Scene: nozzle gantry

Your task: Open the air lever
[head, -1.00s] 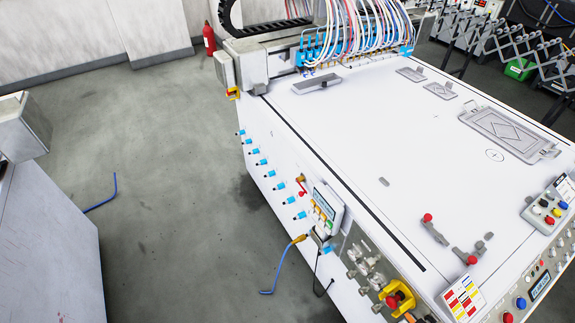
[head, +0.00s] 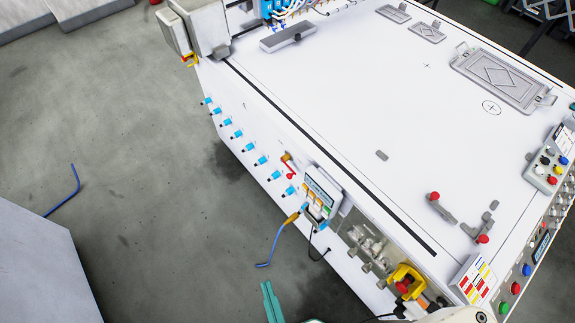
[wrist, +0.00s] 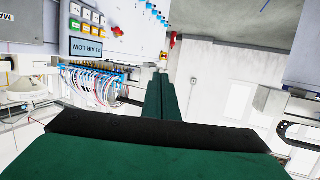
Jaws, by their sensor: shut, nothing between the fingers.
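The air lever (head: 289,167) is a small red handle on a brass valve on the white machine's long side, just left of a control box (head: 320,192). In the wrist view the red lever (wrist: 117,31) shows small near the top, beside the box with the "AIR FLOW" label (wrist: 90,47). My gripper (head: 268,290) is green and enters at the bottom of the head view, apart from the lever. In the wrist view its fingers (wrist: 160,78) are together and empty.
A row of blue fittings (head: 237,134) runs along the machine's side. A blue hose with an orange end (head: 277,240) hangs below the control box. A yellow and red emergency stop (head: 405,283) sits to the right. The grey floor (head: 130,130) left of the machine is mostly clear.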

